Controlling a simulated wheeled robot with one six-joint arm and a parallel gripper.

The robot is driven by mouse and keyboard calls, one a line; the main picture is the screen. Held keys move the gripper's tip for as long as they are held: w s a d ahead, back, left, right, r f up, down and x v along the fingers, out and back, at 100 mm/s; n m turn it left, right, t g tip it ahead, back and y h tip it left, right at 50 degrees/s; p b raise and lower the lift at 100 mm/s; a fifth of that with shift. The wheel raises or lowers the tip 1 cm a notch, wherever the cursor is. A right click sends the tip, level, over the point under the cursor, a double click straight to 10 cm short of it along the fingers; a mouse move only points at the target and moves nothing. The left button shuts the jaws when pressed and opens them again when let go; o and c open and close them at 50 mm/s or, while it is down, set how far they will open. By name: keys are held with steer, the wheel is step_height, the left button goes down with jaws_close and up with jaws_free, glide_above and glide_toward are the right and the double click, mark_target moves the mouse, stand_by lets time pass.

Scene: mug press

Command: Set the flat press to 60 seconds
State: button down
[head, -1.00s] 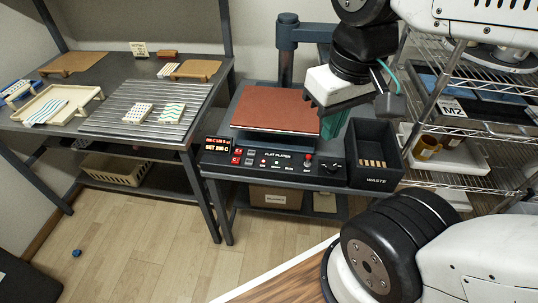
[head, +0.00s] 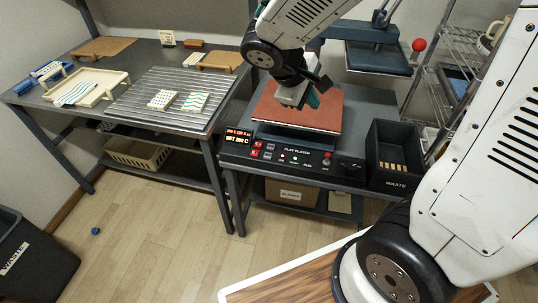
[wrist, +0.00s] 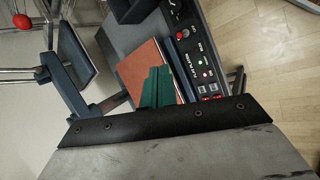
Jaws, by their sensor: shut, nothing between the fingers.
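The flat press has a brown-red platen (head: 300,108) on a dark base. Its front control panel (head: 285,152) carries small red displays, buttons, a red knob and the words "FLAT PLATEN". A display (head: 238,137) at the panel's left end glows orange and red; its lower line seems to read "SET 200 C", and the upper line is too small to read surely. The press's dark upper plate (head: 378,58) is swung aside at the back right. My gripper (head: 312,101) is shut and empty above the platen. The wrist view shows its green fingers (wrist: 158,86) over the platen, with the panel to the right.
A black waste bin (head: 390,155) stands right of the press. On the left table, a ribbed metal tray (head: 165,95) holds two patterned pieces, beside a cream tray (head: 85,88). A wire shelf (head: 460,70) stands at the right.

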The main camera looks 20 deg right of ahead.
steer(key=w+a+f+n+t+h, duration=0.1)
steer(key=w+a+f+n, duration=0.2)
steer(key=w+f, duration=0.3)
steer(key=n+t, duration=0.2)
steer(key=n, duration=0.3)
glide_above(265, 157)
step_height(265, 157, down, 10)
steer(key=shift+r, duration=0.2)
steer(key=shift+d+f, duration=0.1)
steer(key=shift+f, duration=4.3)
steer(key=shift+f, duration=0.4)
steer(key=shift+f, duration=0.45)
steer(key=shift+r, duration=0.9)
